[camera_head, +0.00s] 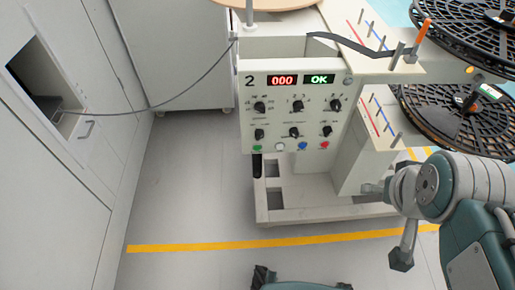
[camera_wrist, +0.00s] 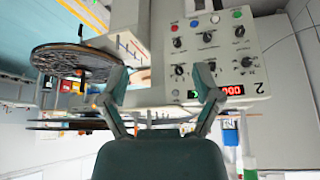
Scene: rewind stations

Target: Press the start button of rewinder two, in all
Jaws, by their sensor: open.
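Rewinder two (camera_head: 262,120) stands in the middle of the head view, with a "2" on its pale panel. Its red display (camera_head: 283,80) reads 000 and its green display (camera_head: 319,79) reads OK. Along the panel's lower edge are a green button (camera_head: 257,148), a white button (camera_head: 280,147), a blue button (camera_head: 302,146) and a red button (camera_head: 325,145). Their labels are too small to read. The wrist view shows the panel turned over, with the green button (camera_wrist: 237,14) at upper right. My gripper (camera_wrist: 160,80) is open and empty, its fingers apart in front of the machine.
Black reels (camera_head: 455,115) stand at the right of the machine. A cable (camera_head: 190,82) runs to an opening in the left cabinet (camera_head: 50,75). A yellow floor line (camera_head: 230,246) crosses in front. Grey floor (camera_head: 185,190) left of the machine is clear.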

